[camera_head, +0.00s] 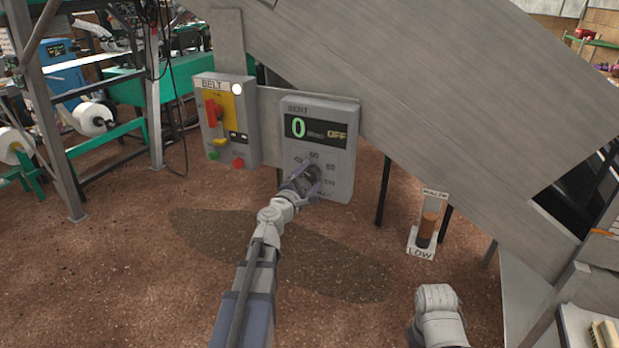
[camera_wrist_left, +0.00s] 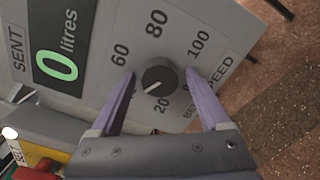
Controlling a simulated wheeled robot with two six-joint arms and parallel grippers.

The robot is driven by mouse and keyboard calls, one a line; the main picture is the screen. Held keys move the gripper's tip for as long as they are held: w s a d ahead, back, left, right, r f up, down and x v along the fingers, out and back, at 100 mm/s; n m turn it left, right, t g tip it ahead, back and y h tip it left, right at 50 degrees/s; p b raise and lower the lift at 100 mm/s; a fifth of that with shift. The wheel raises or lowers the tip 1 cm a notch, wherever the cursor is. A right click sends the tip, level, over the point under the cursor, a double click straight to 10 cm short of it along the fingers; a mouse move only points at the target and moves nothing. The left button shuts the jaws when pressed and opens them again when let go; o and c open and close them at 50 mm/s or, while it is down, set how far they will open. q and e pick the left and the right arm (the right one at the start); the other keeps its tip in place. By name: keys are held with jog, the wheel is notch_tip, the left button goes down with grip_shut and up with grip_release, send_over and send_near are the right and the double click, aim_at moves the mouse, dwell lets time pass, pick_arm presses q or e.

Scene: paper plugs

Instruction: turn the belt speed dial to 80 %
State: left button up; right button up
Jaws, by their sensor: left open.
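The grey panel (camera_head: 345,115) bears a screen reading 0 and OFF, with a scale below. Its dark round dial (camera_wrist_left: 160,76) shows in the left wrist view, ringed by 20, 60, 80 and 100; the 40 is hidden by a finger. The dial's white mark points to the lower left there, between the 20 and the hidden 40. My left gripper (camera_wrist_left: 160,80) is open, one finger on each side of the dial; I cannot tell whether they touch it. In the head view the left gripper (camera_head: 311,182) covers much of the dial. Part of my right arm shows at lower right, without its fingers.
A BELT switch box (camera_head: 242,120) with a red handle and buttons hangs left of the panel. A sloping grey metal chute (camera_head: 430,80) runs above and right. A gauge marked LOW (camera_head: 420,230) stands at right. The brown floor in front is open.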

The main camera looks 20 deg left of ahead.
pick_arm(q)
jog(key=shift+c, duration=0.2)
grip_shut()
dwell(0.5)
